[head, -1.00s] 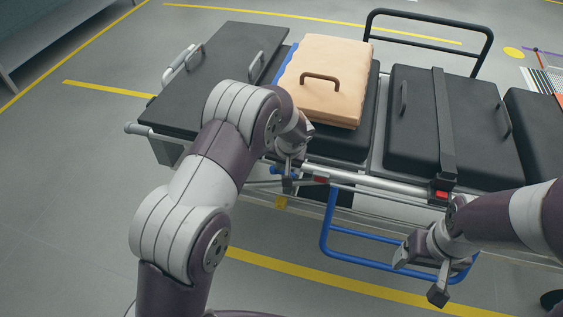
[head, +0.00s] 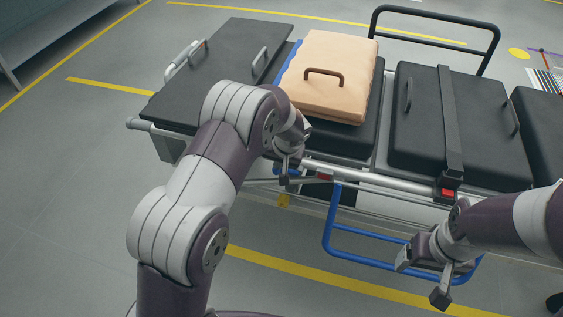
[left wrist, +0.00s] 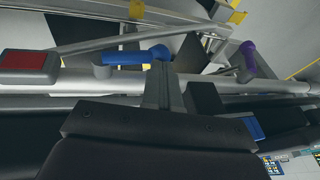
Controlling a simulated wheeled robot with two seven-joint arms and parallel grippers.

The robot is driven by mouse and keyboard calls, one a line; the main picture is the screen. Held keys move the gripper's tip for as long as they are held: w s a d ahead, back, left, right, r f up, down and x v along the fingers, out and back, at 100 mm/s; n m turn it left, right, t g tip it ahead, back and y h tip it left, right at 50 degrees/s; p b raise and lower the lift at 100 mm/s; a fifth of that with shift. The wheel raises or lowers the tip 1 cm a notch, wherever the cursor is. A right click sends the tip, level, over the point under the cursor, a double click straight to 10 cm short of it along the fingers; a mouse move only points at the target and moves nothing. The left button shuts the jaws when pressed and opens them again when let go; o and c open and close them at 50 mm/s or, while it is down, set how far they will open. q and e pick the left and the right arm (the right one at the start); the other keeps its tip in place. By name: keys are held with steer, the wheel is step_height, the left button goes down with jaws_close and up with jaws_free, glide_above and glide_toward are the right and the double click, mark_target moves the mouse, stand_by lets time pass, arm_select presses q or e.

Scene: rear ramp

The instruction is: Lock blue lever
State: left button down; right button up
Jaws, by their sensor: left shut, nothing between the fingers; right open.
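The blue lever (left wrist: 138,56) lies roughly level along the silver side rail in the left wrist view. Its right end is beside the tip of my left gripper (left wrist: 160,75). I cannot tell whether they touch. In the head view my left gripper (head: 284,176) is at the stretcher's near rail, shut and empty, and hides most of the blue lever (head: 291,172). My right gripper (head: 421,278) is open and empty, low in front of the blue tubular frame, away from the lever.
A purple lever (left wrist: 249,55) and a red buckle (left wrist: 30,62) are along the rail. The stretcher's black pads (head: 215,75) carry a tan case (head: 328,78). A blue tubular frame (head: 333,215) hangs below the rail. Floor is open at left.

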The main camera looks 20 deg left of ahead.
mark_target(277, 173)
arm_select(q)
steer(key=shift+a+f+b, duration=0.25)
steer(key=shift+f+b, duration=0.45)
steer(key=shift+f, duration=0.15)
steer(key=shift+a+f+b, duration=0.25)
steer(key=shift+f+b, duration=0.45)
steer(key=shift+f, duration=0.1)
steer(key=shift+d+f+b, duration=0.15)
steer(key=shift+f+b, duration=0.65)
steer(key=shift+f, duration=0.2)
steer(key=p+v, duration=0.3)
steer(key=v, duration=0.9)
steer(key=shift+r+p, duration=0.3)
steer(key=shift+r, duration=0.1)
steer(key=shift+d, duration=0.1)
